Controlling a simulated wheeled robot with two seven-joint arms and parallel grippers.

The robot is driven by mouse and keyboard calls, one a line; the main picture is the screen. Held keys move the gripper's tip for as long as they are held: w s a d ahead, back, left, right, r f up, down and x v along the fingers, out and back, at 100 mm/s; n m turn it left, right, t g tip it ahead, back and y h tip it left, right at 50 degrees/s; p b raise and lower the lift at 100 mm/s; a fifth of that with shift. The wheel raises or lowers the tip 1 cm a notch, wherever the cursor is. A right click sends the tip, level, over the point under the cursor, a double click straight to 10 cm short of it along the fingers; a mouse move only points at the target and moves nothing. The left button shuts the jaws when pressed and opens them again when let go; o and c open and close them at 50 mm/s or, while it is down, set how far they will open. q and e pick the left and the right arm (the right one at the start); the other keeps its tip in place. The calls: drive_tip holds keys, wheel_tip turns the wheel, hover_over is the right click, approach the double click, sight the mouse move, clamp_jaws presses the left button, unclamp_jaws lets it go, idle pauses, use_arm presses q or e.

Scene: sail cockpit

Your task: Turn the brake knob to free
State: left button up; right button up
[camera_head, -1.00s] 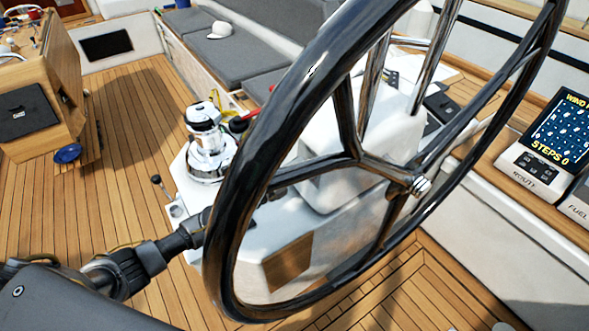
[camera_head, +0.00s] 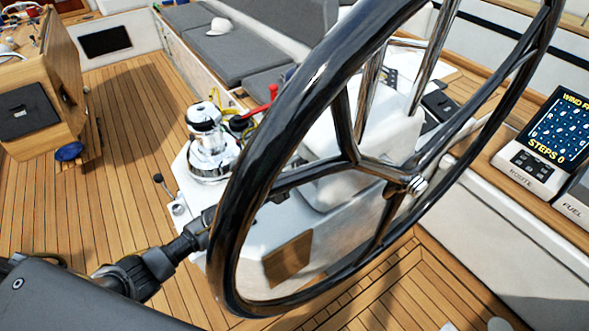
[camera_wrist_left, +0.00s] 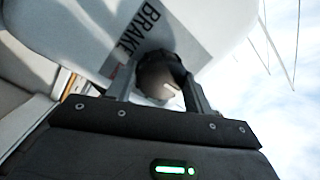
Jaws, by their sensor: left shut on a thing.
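The brake knob (camera_wrist_left: 160,78) is a dark round knob on a white surface beside a grey label (camera_wrist_left: 138,35) reading BRAKE. My left gripper (camera_wrist_left: 163,88) has one finger on each side of the knob and is shut on it in the left wrist view. The knob's pointer and setting marks cannot be made out. In the head view my left gripper (camera_head: 207,222) reaches behind the steering wheel's lower left rim to the white pedestal; the knob is hidden there. My right gripper is not in view.
The large black steering wheel (camera_head: 232,205) stands close in front of the white pedestal (camera_head: 340,185). A chrome winch (camera_head: 207,145) and a small lever (camera_head: 163,184) are near my left arm. A display (camera_head: 555,135) is at right. Open teak deck (camera_head: 130,110) lies left.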

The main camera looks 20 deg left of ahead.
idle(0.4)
use_arm(q)
drive_tip(key=o, duration=1)
drive_tip(key=shift+c, duration=0.2)
drive_tip(key=b+v, duration=0.2)
drive_tip(key=v, duration=0.8)
drive_tip(key=shift+s+a+b, duration=0.25)
drive_tip(key=shift+s+b, duration=0.05)
drive_tip(key=shift+b, duration=0.05)
drive_tip(key=shift+f, duration=0.1)
